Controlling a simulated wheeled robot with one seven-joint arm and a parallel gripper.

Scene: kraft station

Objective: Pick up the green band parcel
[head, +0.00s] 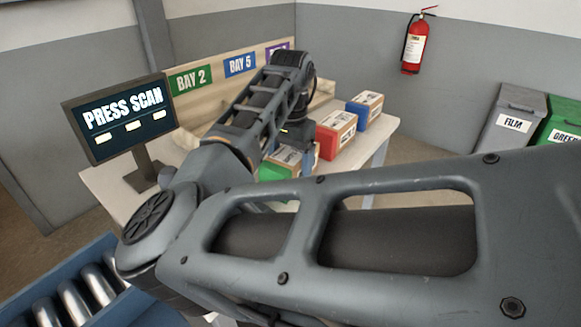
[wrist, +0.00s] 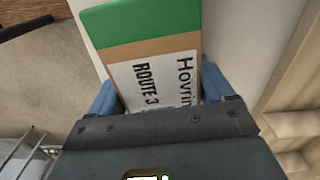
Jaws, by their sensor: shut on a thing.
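The green band parcel (head: 275,170) is a brown box with a green end, at the table's front right in the head view, partly hidden by my arm. In the wrist view the parcel (wrist: 150,30) shows its green band at the top and a white label reading "ROUTE 3". My gripper (wrist: 161,92) has a blue finger on each side of the parcel and is shut on it. In the head view my gripper (head: 290,150) is over the parcel, its fingers mostly hidden. I cannot tell whether the parcel touches the table.
A red band parcel (head: 336,134) and a blue band parcel (head: 365,108) stand close by on the table (head: 384,130). A "PRESS SCAN" screen (head: 120,117) stands at left. A roller conveyor (head: 72,300) is at lower left. Film (head: 513,122) and green (head: 562,125) bins stand far right.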

